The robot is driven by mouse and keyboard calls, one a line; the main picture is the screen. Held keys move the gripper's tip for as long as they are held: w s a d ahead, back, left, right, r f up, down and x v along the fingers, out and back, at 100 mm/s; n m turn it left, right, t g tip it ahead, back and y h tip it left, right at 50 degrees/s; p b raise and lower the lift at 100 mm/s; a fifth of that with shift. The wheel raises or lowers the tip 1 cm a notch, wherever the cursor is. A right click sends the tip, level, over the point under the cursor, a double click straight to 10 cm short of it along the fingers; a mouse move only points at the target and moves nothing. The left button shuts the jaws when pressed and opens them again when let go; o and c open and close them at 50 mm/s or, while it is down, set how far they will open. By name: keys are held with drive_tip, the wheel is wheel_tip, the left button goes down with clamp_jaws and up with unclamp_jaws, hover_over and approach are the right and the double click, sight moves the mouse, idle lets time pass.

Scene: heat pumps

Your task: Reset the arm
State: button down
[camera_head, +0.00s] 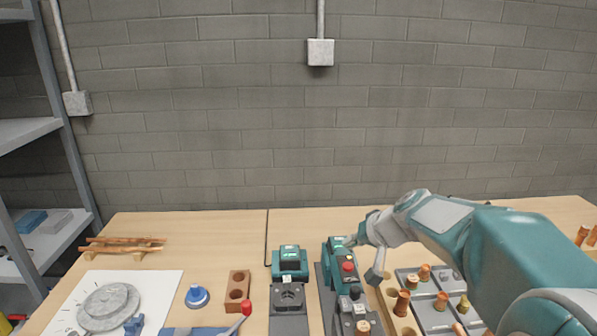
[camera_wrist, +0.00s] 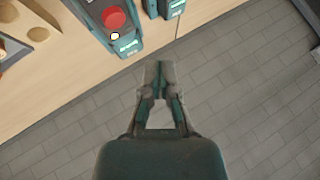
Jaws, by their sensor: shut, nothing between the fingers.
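My gripper (camera_wrist: 158,68) shows in the middle of the wrist view, with its fingertips together and nothing between them. In the head view my arm reaches in from the right, and my gripper (camera_head: 352,241) is small and partly hard to make out beside the teal device with a red button (camera_head: 347,266). That device also shows in the wrist view (camera_wrist: 112,22), ahead and to the left of the fingertips. My gripper appears apart from it, above the table's back part; the exact gap cannot be told.
A wooden table (camera_head: 215,235) holds another teal device (camera_head: 289,262), a grey tray of copper fittings (camera_head: 431,310), a brown block with holes (camera_head: 237,291) and a round grey disc (camera_head: 108,306). A block wall (camera_head: 230,130) stands behind. Shelves (camera_head: 40,135) stand left. Space above the table's left is free.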

drive_tip(key=s+n+g+h, duration=0.1)
drive_tip(key=s+h, duration=0.4)
drive_tip(key=s, duration=2.2)
drive_tip(key=shift+s+d+f+n+g, duration=0.2)
drive_tip(key=shift+s+d+n+g, duration=0.05)
drive_tip(key=shift+d+n+g, duration=0.05)
drive_tip(key=c, duration=1.3)
unclamp_jaws()
drive_tip(key=shift+c, duration=0.2)
